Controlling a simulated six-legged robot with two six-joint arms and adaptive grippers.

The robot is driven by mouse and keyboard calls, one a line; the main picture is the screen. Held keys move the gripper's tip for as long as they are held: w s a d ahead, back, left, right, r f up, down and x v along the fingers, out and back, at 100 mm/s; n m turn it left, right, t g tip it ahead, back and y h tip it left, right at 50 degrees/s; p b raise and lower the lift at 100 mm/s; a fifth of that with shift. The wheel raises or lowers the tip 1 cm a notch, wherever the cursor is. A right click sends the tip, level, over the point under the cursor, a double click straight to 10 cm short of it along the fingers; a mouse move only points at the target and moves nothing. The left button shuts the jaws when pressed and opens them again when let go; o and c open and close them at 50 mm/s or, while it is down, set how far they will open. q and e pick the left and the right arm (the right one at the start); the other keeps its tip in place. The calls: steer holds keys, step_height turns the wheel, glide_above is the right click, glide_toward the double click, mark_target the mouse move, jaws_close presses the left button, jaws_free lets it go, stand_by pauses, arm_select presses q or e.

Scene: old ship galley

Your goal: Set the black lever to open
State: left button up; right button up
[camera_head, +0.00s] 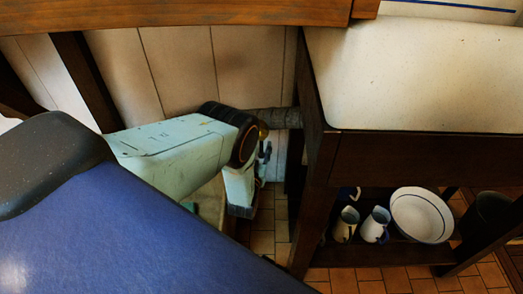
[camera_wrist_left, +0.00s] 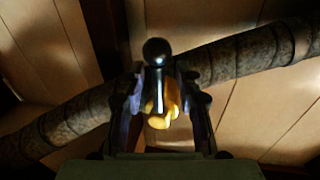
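The black lever (camera_wrist_left: 156,52) shows in the left wrist view as a dark shaft with a round ball knob. A yellow part (camera_wrist_left: 162,115) shows right behind and below its shaft. My left gripper (camera_wrist_left: 160,84) has one finger on each side of the lever, with gaps visible between the shaft and the fingers. It is open around the lever. In the head view my left gripper (camera_head: 264,152) is beside the wrapped pipe, largely hidden by my own wrist, and I cannot make out the lever clearly there. My right gripper is not in view.
The wrapped pipe (camera_head: 275,118) runs along the plank wall (camera_head: 180,65) behind the gripper. A dark wooden stand with a white basin (camera_head: 420,70) is close on the right. Its lower shelf holds jugs (camera_head: 375,225) and a white bowl (camera_head: 421,215). A wooden beam (camera_head: 170,14) crosses the top.

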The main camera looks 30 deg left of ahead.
arm_select(q)
steer(key=shift+w, duration=0.1)
jaws_close()
stand_by(0.3)
steer(key=shift+d, duration=0.1)
stand_by(0.3)
